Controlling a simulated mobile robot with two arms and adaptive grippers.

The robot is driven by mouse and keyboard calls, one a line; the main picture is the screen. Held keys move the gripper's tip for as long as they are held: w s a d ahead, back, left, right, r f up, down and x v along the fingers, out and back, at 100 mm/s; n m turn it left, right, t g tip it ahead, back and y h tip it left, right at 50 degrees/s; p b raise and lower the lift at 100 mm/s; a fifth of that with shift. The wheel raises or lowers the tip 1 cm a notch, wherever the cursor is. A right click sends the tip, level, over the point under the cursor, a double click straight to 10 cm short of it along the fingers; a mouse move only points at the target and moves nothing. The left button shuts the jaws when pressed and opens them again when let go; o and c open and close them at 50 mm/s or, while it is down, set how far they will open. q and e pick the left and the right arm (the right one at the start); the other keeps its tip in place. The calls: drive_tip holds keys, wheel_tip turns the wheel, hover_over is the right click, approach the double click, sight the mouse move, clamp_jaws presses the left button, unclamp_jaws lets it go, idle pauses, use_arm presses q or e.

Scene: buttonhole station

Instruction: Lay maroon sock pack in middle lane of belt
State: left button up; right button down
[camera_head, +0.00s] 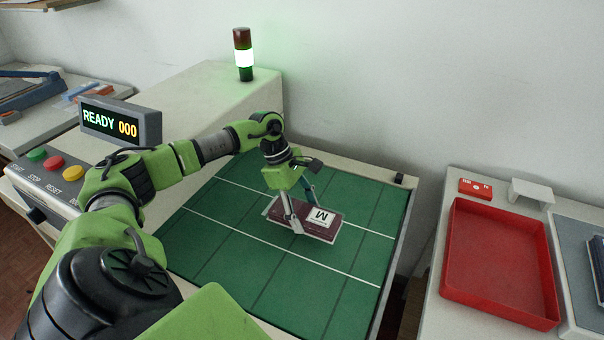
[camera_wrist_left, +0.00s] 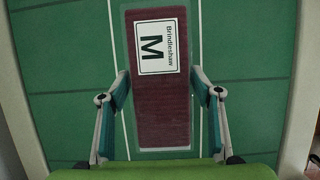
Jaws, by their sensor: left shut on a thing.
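The maroon sock pack (camera_head: 316,228) has a white label with an M and is over the green belt (camera_head: 330,270). My left gripper (camera_head: 300,220) is shut on it from above, one finger on each long side. In the left wrist view the pack (camera_wrist_left: 162,105) lies lengthwise between the fingertips (camera_wrist_left: 161,75) of that gripper, with a white lane line on either side, so it is over the middle lane, roughly parallel to the lines. I cannot tell whether it touches the belt or is held just above it. My right gripper is not in view.
The belt is otherwise empty. A control console with a READY 000 display (camera_head: 122,122) stands at the left, and a lit signal tower (camera_head: 243,54) at the back. A red tray (camera_head: 495,308) and a small red box (camera_head: 475,188) sit on the right table.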

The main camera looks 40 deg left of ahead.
sight(302, 221)
use_arm(q)
drive_tip(key=shift+a+f, duration=0.4)
drive_tip(key=shift+f, duration=0.1)
wheel_tip(302, 221, down, 3)
drive_tip(key=shift+a+p, duration=0.15)
drive_tip(key=shift+p, duration=0.15)
drive_tip(key=shift+w+f, duration=0.1)
drive_tip(key=shift+f, duration=0.2)
drive_tip(key=o, duration=1.3)
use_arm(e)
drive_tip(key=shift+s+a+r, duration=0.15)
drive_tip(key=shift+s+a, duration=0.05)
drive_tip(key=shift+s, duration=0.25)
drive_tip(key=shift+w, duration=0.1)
